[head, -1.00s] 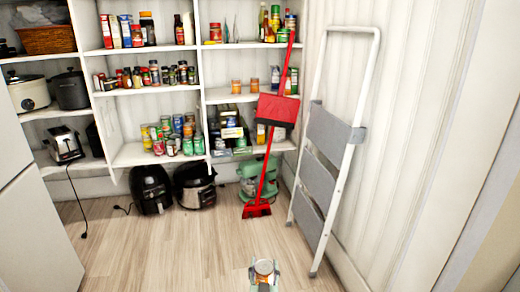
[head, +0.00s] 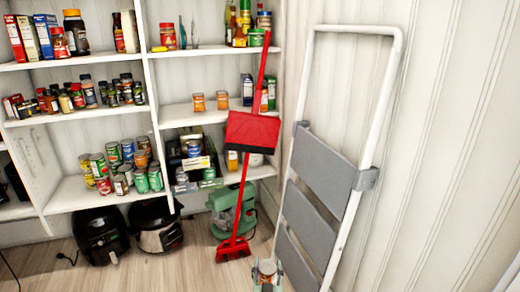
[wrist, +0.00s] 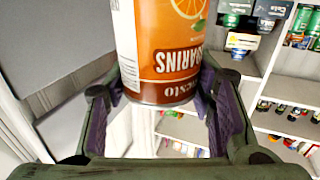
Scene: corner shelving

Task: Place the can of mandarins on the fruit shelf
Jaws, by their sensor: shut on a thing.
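The can of mandarins (wrist: 165,50) has an orange label with a fruit picture and a dark rim. It fills the top middle of the wrist view, its lettering upside down. My gripper (wrist: 162,92) is shut on it, one finger on each side. In the head view my gripper (head: 267,284) holds the can (head: 267,268) upright at the bottom edge, in front of the shelving and apart from it.
A red broom and dustpan (head: 252,132) stand before the right bay, partly covering it. A folded step ladder (head: 325,165) leans on the right wall. Several cans (head: 120,165) crowd the lower left shelf. A green mixer (head: 225,205) and black cookers (head: 100,235) stand on the floor.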

